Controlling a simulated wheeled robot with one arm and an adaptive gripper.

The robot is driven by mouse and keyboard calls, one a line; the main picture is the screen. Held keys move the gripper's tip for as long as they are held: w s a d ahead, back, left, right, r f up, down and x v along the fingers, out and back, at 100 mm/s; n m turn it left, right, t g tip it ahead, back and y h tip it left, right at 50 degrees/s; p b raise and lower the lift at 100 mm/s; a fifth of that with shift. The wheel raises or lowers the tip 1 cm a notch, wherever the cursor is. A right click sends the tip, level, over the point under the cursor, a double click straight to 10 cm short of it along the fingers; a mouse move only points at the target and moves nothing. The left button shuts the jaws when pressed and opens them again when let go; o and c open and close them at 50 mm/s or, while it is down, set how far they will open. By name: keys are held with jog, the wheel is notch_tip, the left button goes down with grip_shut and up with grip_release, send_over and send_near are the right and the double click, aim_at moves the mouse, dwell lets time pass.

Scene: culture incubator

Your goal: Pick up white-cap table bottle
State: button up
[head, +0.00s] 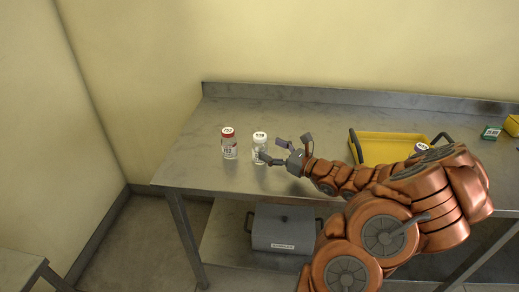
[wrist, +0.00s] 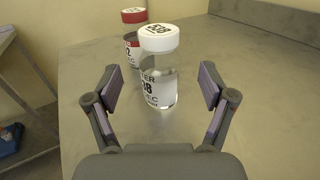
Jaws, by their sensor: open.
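The white-cap bottle (head: 260,146) stands upright on the steel table (head: 215,178), a clear bottle with a printed label. In the wrist view the white-cap bottle (wrist: 159,75) is straight ahead, its base a little beyond the fingertips. My gripper (head: 281,150) is just right of the bottle in the head view. In the wrist view my gripper (wrist: 159,88) is open, with one finger to each side of the bottle and visible gaps on both sides. The lower part of the bottle's label is partly turned away.
A red-cap bottle (head: 229,143) stands close to the left; it also shows behind the white-cap bottle in the wrist view (wrist: 132,38). A yellow tray (head: 375,149) lies behind my arm. A grey lidded box (head: 283,229) is on the lower shelf. The table's left end is clear.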

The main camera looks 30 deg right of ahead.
aim_at(266, 148)
jog(key=shift+f+p+x, duration=0.2)
jog(key=shift+p+x, duration=0.1)
jog(key=shift+x, duration=0.95)
jog(key=shift+f+p+x, duration=0.15)
jog(key=shift+p+x, duration=0.15)
jog(key=shift+x, duration=1)
jog(key=c, duration=1.3)
